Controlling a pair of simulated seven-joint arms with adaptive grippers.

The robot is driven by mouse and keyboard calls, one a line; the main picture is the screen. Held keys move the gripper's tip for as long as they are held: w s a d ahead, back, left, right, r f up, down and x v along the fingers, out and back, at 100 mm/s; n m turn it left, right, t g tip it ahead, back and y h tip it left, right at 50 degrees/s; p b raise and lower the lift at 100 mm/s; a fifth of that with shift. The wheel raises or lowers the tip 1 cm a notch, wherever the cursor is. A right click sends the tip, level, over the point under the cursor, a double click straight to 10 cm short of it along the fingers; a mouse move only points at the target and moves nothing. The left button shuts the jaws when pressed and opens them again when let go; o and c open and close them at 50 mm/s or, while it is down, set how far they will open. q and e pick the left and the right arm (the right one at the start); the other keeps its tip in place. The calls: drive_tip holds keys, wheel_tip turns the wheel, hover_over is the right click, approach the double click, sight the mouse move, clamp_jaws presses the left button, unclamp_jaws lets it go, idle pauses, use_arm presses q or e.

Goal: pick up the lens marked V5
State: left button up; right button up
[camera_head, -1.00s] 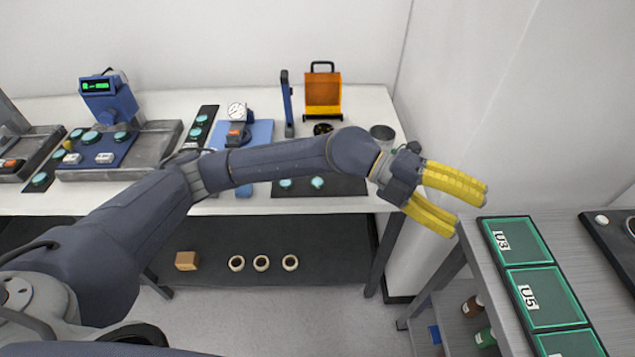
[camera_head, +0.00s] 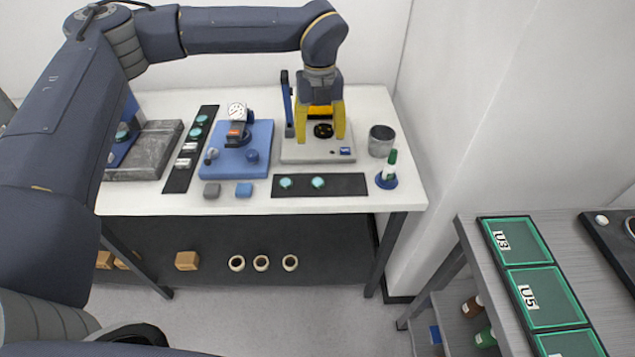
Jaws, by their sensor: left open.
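No V5 mark is legible in the head view. Two small teal lenses lie on a black mat near the table's front edge, a left lens (camera_head: 285,183) and a right lens (camera_head: 318,182). More teal discs (camera_head: 202,118) sit on a long black rack (camera_head: 178,178) at left. My left gripper (camera_head: 320,137) points down with its yellow fingers apart, over the grey base (camera_head: 290,151) of the instrument. A dark round stage (camera_head: 323,130) shows between its fingers, and nothing is visibly held. The arm hides most of the orange housing. My right gripper is not in view.
A blue plate (camera_head: 262,135) carrying a dial gauge (camera_head: 237,111) stands left of the gripper. A blue post (camera_head: 287,105) rises close beside it. Labelled green trays (camera_head: 518,241) lie on the right-hand bench.

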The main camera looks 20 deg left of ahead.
use_arm(q)
hover_over(317, 180)
drive_tip(key=f, duration=1.1)
drive_tip(key=shift+d+f, duration=0.2)
drive_tip(key=shift+f, duration=0.2)
drive_tip(key=shift+a+f, duration=0.15)
drive_tip(key=shift+f, duration=2.55)
drive_tip(key=c, duration=1.3)
